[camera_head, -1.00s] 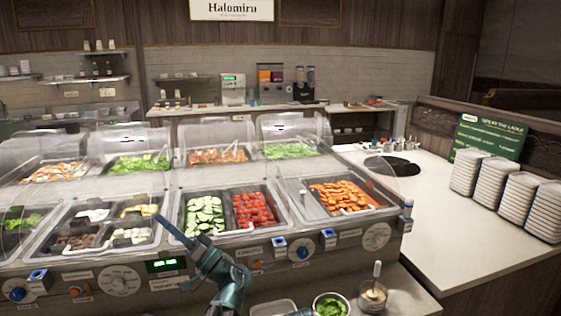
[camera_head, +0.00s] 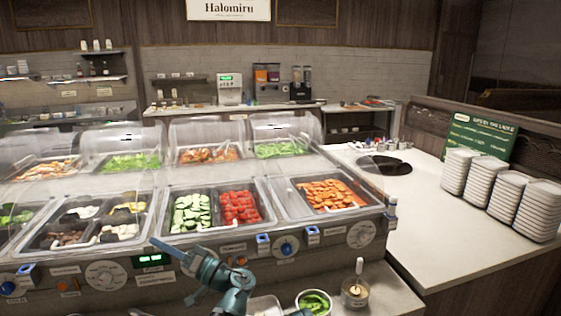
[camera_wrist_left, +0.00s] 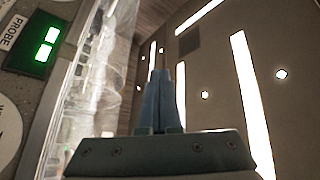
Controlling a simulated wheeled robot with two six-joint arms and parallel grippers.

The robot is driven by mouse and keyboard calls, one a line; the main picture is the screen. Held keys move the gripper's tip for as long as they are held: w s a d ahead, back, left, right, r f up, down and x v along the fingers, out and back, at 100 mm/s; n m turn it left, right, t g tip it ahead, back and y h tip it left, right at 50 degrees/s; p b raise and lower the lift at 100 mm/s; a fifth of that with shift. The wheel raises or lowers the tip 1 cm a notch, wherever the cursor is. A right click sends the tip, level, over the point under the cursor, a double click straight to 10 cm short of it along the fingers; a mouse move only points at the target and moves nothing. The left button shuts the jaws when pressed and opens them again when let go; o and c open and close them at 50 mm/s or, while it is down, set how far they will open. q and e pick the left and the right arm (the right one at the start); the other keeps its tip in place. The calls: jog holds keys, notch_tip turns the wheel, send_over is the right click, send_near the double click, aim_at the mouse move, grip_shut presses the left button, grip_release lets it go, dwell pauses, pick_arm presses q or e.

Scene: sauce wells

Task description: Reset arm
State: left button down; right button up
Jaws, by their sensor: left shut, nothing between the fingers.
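My left gripper (camera_head: 160,245) is in the lower middle of the head view, in front of the counter's control panel, near the green display (camera_head: 153,260). Its fingers are together and point up and to the left. In the left wrist view the fingers (camera_wrist_left: 163,85) are closed with nothing between them, and they point up toward the ceiling lights. The green display also shows at the left of that view (camera_wrist_left: 45,45), beside a PROBE label. My right gripper is not in the head view.
The food counter holds pans of cucumber (camera_head: 192,213), tomato (camera_head: 240,207) and orange slices (camera_head: 330,195) behind clear guards. A bowl of greens (camera_head: 314,303) and a jar with a spoon (camera_head: 355,292) stand on the front ledge. Stacked white plates (camera_head: 500,195) stand at right.

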pick_arm(q)
jog(key=s+d+f+m+g+h, duration=0.1)
jog(key=s+f+h, duration=0.1)
jog(key=f, duration=0.4)
jog(key=s+d+f+m+h, duration=0.1)
jog(key=s+d+f+h, duration=0.1)
jog(key=f+h, duration=0.2)
jog(key=s+d+f+m+g+h, duration=0.1)
jog(key=s+d+f+h, duration=0.1)
jog(key=f, duration=0.6)
jog(key=shift+f+g+h, duration=0.25)
jog(key=shift+g+h, duration=0.05)
jog(key=shift+h, duration=0.5)
jog(key=s+d+f+m+g+h, duration=0.25)
jog(key=s+d+f+h, duration=0.25)
jog(key=d, duration=0.4)
jog(key=s+d+f+m+g+h, duration=0.1)
jog(key=s+d+f+m+h, duration=0.2)
jog(key=s+d+f+h, duration=0.45)
notch_tip(320, 180, down, 8)
jog(key=w+d+f+y+b, duration=0.1)
jog(key=d+y+b, duration=0.1)
jog(key=b, duration=0.8)
notch_tip(320, 180, up, 16)
jog(key=p, duration=1.5)
jog(key=shift+w, duration=0.2)
